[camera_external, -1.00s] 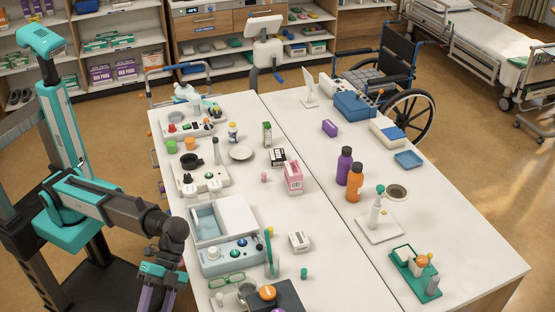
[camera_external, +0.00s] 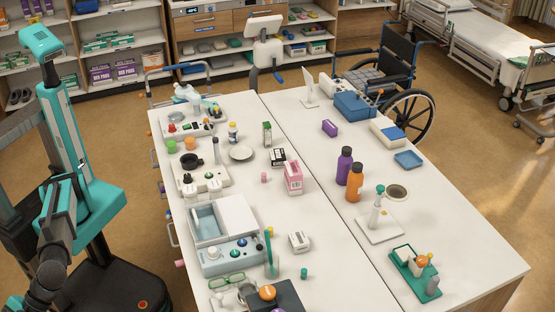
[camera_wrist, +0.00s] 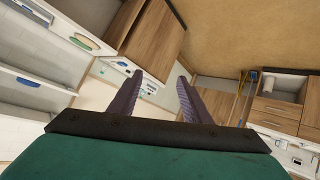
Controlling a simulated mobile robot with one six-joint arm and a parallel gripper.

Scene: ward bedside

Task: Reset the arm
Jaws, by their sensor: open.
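My gripper shows in the wrist view (camera_wrist: 158,95), with two purple ridged fingers spread apart and nothing between them. Behind the fingers the wrist view shows wooden cabinets and floor, tilted. In the external view my arm is folded down close to its column at the left edge, away from the table (camera_external: 330,250). My gripper is out of that view, below the bottom left.
The table carries bedside items along its left side, including a white device with a blue tray (camera_external: 230,255). A purple bottle (camera_external: 344,166) and an orange bottle (camera_external: 355,183) stand mid-table. A wheelchair (camera_external: 395,80) is behind. Floor shows between column and table.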

